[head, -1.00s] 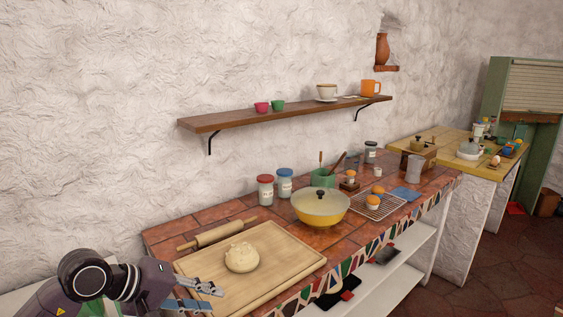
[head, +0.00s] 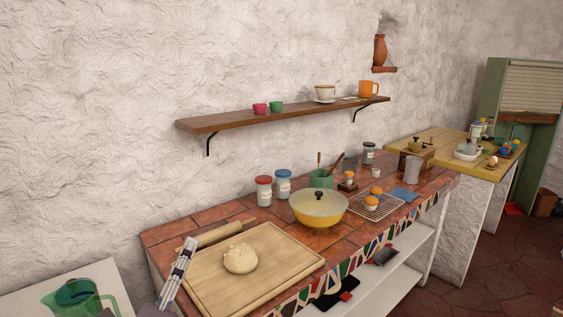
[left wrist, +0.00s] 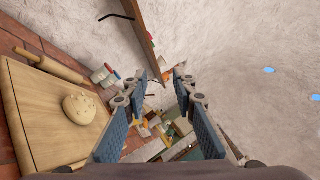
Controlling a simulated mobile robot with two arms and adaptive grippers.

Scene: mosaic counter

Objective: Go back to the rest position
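My left gripper (head: 179,272) is at the lower left in the head view, pointing up beside the left edge of the wooden board. In the left wrist view its two blue-padded fingers (left wrist: 158,112) stand wide apart with nothing between them. The board (head: 283,277) lies on the tiled counter with a pale lump of dough (head: 240,258) on it. The board also shows at the left of the wrist view (left wrist: 40,120). My right gripper is in neither view.
A rolling pin (head: 214,235) lies behind the dough. A yellow lidded pot (head: 319,210), jars (head: 264,191) and a wire rack (head: 376,208) stand further right. A wall shelf (head: 285,114) hangs above. A green pitcher (head: 80,300) is at the lower left.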

